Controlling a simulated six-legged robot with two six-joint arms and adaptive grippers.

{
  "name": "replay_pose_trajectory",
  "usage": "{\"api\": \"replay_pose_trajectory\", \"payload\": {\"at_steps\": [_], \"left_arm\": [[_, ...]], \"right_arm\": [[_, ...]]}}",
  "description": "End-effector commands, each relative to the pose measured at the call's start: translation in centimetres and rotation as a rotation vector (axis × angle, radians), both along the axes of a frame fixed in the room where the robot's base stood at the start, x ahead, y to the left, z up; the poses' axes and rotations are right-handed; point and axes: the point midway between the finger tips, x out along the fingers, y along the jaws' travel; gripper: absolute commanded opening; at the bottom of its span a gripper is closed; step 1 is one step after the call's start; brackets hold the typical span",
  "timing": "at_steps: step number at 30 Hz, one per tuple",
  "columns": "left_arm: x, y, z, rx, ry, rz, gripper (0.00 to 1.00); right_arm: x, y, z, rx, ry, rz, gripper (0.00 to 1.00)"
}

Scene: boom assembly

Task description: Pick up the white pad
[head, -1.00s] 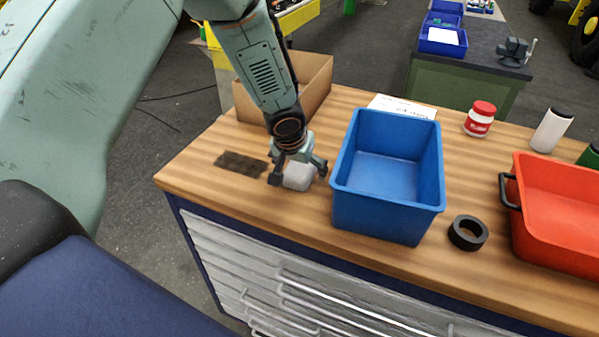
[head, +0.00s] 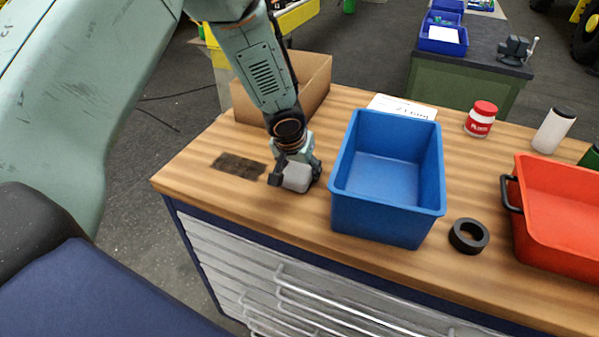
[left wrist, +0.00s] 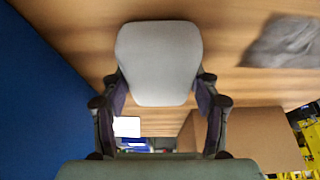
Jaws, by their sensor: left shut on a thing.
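The white pad (head: 297,177) is a small, pale block with rounded corners on the wooden bench, left of the blue bin. My left gripper (head: 294,180) comes down on it from above and is shut on it, a finger on each side. In the left wrist view the pad (left wrist: 158,63) fills the space between the fingertips of the gripper (left wrist: 160,92). I cannot tell whether the pad still touches the bench. My right gripper is not in view.
The blue bin (head: 387,216) stands close on the right. A cardboard box (head: 313,82) is behind the gripper, and a dark flat patch (head: 238,165) lies to the left. A black ring (head: 468,236) and a red tray (head: 560,215) are farther right.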

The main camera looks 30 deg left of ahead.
Motion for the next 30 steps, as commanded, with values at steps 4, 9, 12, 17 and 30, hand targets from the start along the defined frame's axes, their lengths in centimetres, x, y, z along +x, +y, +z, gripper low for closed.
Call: {"api": "replay_pose_trajectory", "payload": {"at_steps": [4,9,12,17,30], "left_arm": [[-0.3,0.0,-0.3,0.000,0.007,-0.001,0.30],[-0.3,0.0,0.1,0.000,0.007,-0.003,0.30],[-0.2,0.0,0.9,0.000,0.005,0.000,0.30],[-0.1,0.0,2.8,-0.001,0.004,0.001,0.30],[-0.1,0.0,8.2,-0.001,0.002,0.002,0.30]], "right_arm": [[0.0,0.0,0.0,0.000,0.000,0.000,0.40],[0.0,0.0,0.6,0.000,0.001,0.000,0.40],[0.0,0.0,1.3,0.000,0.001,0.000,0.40],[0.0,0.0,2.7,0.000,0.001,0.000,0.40],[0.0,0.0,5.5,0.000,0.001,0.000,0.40]]}}
